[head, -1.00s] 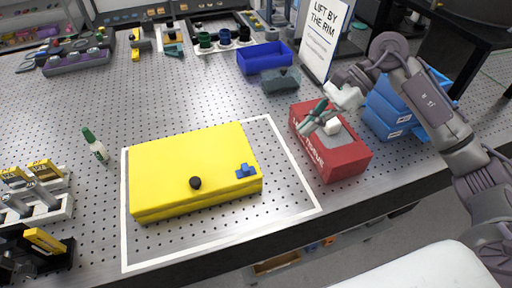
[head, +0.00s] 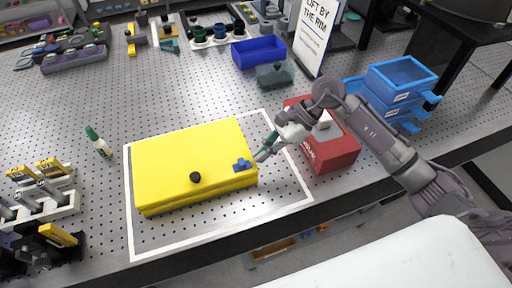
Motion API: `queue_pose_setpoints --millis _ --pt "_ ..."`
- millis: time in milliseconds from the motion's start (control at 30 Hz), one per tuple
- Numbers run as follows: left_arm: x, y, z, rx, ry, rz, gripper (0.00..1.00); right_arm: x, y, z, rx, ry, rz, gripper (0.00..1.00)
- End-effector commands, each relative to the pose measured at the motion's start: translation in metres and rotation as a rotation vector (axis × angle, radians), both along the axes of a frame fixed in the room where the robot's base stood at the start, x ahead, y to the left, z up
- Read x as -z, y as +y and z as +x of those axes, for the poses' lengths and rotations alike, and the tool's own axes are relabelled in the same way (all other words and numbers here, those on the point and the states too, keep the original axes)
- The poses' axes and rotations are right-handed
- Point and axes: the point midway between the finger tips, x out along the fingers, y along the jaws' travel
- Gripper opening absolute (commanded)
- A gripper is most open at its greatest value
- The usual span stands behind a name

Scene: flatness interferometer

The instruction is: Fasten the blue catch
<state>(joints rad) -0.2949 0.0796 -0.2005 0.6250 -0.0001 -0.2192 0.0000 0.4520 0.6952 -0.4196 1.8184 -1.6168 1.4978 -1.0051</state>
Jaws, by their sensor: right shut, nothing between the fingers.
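The blue catch (head: 242,165) sits on the right part of the top of a yellow case (head: 196,170), near its front right corner. The case is closed and lies inside a white outlined area on the perforated table. My left gripper is not in view.
A red tissue box (head: 338,152) stands right of the case, partly behind my right arm. Blue stacked bins (head: 398,85), a blue tray (head: 258,52) and a sign (head: 313,35) stand farther back.

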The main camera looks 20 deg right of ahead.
Motion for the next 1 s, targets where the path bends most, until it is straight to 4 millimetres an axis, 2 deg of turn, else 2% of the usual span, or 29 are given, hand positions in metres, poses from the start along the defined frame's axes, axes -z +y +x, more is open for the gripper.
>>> queue_pose_setpoints --millis 33,200,533,633,800,1000 --pt "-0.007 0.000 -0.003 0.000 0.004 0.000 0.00 -0.003 0.007 -0.001 -0.001 0.003 0.002 0.00" --pt "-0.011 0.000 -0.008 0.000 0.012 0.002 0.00 -0.001 0.017 -0.001 -0.001 0.002 -0.001 0.00" --pt "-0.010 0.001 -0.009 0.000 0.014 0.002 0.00 0.001 0.019 -0.001 0.000 0.001 -0.001 0.00" --pt "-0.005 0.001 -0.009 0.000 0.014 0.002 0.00 0.003 0.026 -0.001 -0.002 -0.001 0.000 0.00" --pt "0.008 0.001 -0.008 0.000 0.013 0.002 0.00 0.003 0.051 -0.002 -0.003 -0.001 -0.001 0.00" --pt "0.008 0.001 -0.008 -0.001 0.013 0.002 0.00 0.001 0.057 -0.003 0.000 0.003 -0.001 0.00"
